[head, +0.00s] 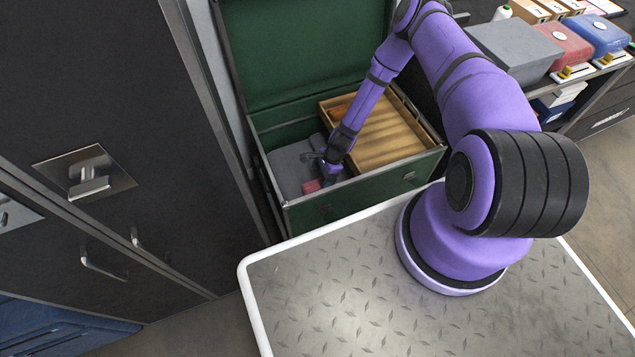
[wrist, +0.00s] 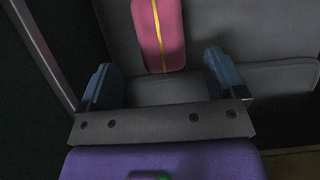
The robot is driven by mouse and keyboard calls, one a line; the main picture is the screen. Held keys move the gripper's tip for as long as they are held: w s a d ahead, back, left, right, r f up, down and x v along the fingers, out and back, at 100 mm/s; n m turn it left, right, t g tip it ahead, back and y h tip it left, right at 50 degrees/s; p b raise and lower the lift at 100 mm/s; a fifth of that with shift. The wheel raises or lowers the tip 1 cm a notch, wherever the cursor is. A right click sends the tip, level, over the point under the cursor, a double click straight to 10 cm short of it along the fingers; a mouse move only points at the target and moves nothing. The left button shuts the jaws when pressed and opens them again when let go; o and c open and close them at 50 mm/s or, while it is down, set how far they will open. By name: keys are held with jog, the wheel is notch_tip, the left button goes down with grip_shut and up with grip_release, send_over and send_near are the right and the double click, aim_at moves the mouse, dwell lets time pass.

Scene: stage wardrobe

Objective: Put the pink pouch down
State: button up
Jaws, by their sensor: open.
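The pink pouch (wrist: 158,30) has a yellow stripe down its middle and lies on a grey surface (wrist: 270,45) in the wrist view. In the head view a small part of the pouch (head: 311,186) shows inside the green trunk (head: 360,189), near its front left corner. My gripper (wrist: 163,78) is open, with its two blue fingers apart. The pouch lies beyond the fingertips, roughly in line with the gap between them, and nothing is gripped. In the head view my gripper (head: 322,170) is down inside the trunk, and the arm hides part of the pouch.
A wooden slatted tray (head: 390,135) fills the trunk's right side. The trunk's lid (head: 300,45) stands open behind. A dark cabinet (head: 90,120) stands close on the left. A shelf at the upper right holds a grey box (head: 513,50), a red box (head: 562,45) and a blue box (head: 598,33).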

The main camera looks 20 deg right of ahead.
jog(key=shift+v, duration=2.55)
jog(key=shift+r, duration=0.1)
jog(key=w+d+r+n+h, duration=0.1)
jog(key=w+r+n, duration=0.15)
jog(key=r, duration=0.75)
jog(key=w+d+r+n+t, duration=0.1)
jog(key=w+d+r+n, duration=0.15)
jog(key=r, duration=0.75)
jog(key=w+r+n+h, duration=0.15)
jog(key=w+r, duration=0.25)
jog(key=r, duration=0.6)
notch_tip(320, 180, up, 14)
jog(key=s+n, duration=0.3)
jog(key=s+a+r+n+t+h, duration=0.1)
jog(key=s+r+n, duration=0.1)
jog(key=s+r, duration=0.6)
jog(key=s+a+r+n+t, duration=0.1)
jog(key=s+r+n, duration=0.3)
jog(key=r, duration=0.8)
jog(key=s+r+n+t, duration=0.1)
jog(key=s+r, duration=0.3)
jog(key=s, duration=0.5)
jog(key=s+r+n+t, duration=0.1)
jog(key=s+r, duration=0.3)
jog(key=s, duration=0.6)
jog(key=shift+d+h, duration=0.25)
jog(key=shift+h, duration=0.2)
